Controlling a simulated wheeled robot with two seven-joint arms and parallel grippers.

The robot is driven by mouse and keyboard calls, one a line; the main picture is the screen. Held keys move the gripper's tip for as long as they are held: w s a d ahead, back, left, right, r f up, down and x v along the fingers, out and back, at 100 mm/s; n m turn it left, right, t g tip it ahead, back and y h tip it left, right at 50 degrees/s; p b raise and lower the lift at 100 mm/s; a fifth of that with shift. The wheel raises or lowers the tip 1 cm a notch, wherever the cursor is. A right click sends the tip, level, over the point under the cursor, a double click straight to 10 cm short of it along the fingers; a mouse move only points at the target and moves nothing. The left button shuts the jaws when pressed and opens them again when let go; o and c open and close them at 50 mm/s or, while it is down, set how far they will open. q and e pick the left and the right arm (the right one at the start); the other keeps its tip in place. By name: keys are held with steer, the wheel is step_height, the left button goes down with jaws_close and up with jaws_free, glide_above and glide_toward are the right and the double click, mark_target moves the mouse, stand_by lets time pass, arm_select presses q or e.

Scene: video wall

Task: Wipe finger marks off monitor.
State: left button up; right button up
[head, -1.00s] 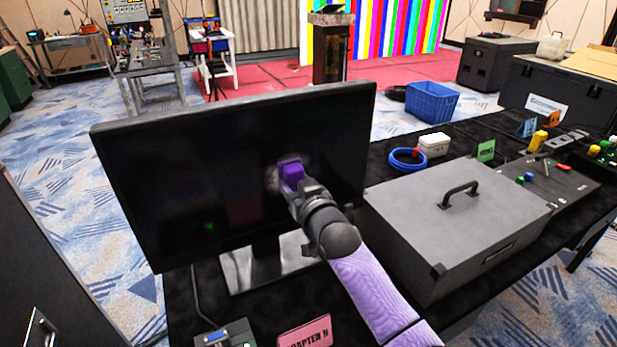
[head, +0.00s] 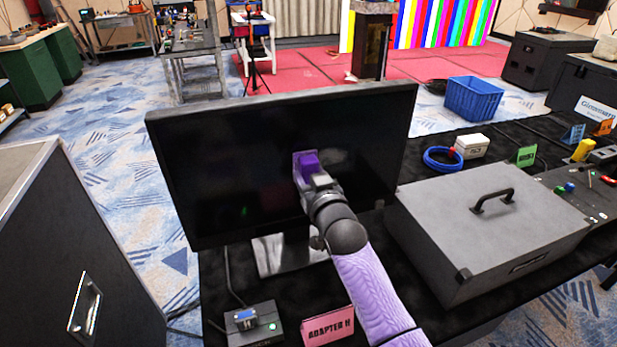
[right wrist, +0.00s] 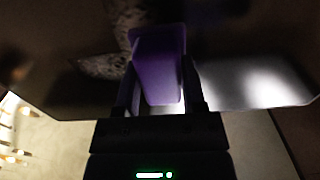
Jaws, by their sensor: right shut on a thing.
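The black monitor (head: 220,165) stands on its stand on the black-covered table, its dark screen facing me. A pale smudge (head: 334,157) shows on the screen just right of my right gripper (head: 308,172). That gripper is shut on a purple wiping block (head: 307,160), held at the screen's middle and seemingly touching it. In the right wrist view, the block (right wrist: 158,65) sits between the fingers, with a mottled grey patch (right wrist: 105,66) on its left and a bright blurred patch (right wrist: 262,80) on its right. The screen behind the block is hidden. My left gripper is out of view.
A grey case (head: 490,225) with a handle stands right of the monitor. A blue cable coil (head: 440,160) and white box (head: 472,146) are behind the case. A dark cabinet (head: 75,260) stands left.

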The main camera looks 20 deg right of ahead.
steer(key=shift+w+d, duration=0.15)
steer(key=shift+d, duration=3.15)
steer(key=shift+d+f, duration=0.1)
steer(key=shift+d, duration=1.6)
steer(key=shift+p, duration=0.35)
steer(key=p, duration=0.5)
glide_toward(349, 158)
steer(key=shift+w, duration=0.15)
